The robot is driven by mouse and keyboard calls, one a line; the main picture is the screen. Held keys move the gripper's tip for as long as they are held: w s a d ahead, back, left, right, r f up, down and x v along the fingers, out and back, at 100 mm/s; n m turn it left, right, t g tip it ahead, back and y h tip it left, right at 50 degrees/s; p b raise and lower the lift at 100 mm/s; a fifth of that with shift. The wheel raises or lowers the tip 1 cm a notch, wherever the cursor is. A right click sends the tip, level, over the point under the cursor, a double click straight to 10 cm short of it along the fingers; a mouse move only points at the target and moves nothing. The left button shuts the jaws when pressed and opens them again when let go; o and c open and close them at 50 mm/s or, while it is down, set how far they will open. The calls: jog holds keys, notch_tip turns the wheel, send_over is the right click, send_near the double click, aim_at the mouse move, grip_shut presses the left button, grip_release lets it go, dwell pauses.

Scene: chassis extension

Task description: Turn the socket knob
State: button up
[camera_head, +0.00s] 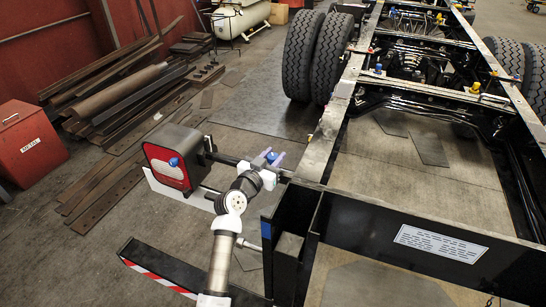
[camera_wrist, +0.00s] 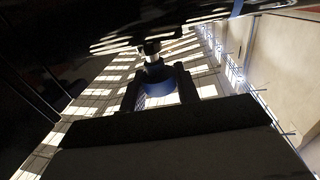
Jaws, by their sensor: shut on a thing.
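A blue round knob (camera_wrist: 158,88) hangs on a short metal stem below a dark beam in the wrist view. My gripper (camera_wrist: 160,97) is shut on this knob, with one dark finger on each side of it. In the head view my gripper (camera_head: 271,160) is at the left side of the chassis frame, beside the bar that carries the lamp. A blue spot (camera_head: 272,157) shows at its fingers there. The knob's contact faces are partly hidden by the fingers.
A red-faced tail lamp box (camera_head: 168,165) with a blue knob stands left of my arm. The chassis frame (camera_head: 325,140) lies to the right, with twin tyres (camera_head: 318,55) behind. A striped bumper bar (camera_head: 160,275) is in front. Metal stock (camera_head: 120,95) lies on the left floor.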

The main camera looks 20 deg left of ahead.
jog(key=shift+y, duration=0.3)
dwell(0.4)
jog(key=o, duration=1)
jog(key=shift+c, duration=0.2)
jog(key=s+a+b, duration=0.2)
jog(key=s+b, duration=0.2)
jog(key=s, duration=0.9)
jog(key=shift+s, duration=0.3)
